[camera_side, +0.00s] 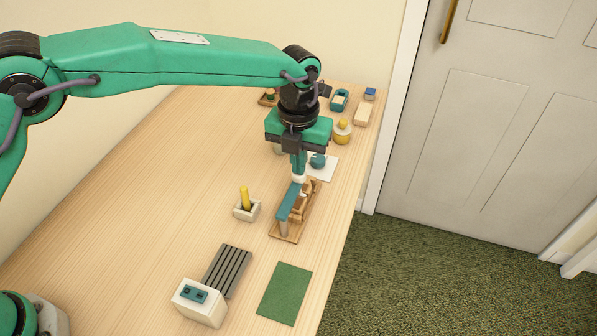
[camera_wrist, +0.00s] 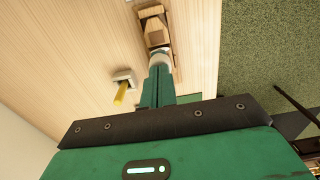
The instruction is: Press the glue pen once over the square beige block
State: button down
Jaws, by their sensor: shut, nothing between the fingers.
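A yellow upright stick (camera_side: 245,196), which looks like the glue pen, stands in a square beige block (camera_side: 254,213) left of my gripper. Both also show in the wrist view, the yellow stick (camera_wrist: 120,94) in front of the block (camera_wrist: 124,75). My gripper (camera_side: 298,178) is shut and empty, pointing down with a pale tip. It is right over the far end of a wooden device with a teal bar (camera_side: 289,203). In the wrist view the tip (camera_wrist: 160,60) overlaps this wooden device (camera_wrist: 154,27); I cannot tell whether they touch.
A grey ribbed ramp (camera_side: 228,270) with a white box (camera_side: 200,302) and a green mat (camera_side: 285,293) lie nearer the camera. A white sheet with a teal round object (camera_side: 318,160), a yellow-topped jar (camera_side: 342,131) and small blocks stand behind. The table's left side is clear.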

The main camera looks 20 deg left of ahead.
jog(key=shift+f, duration=0.3)
notch_tip(320, 180, up, 15)
jog(key=shift+f, duration=0.2)
dwell(0.4)
dwell(0.6)
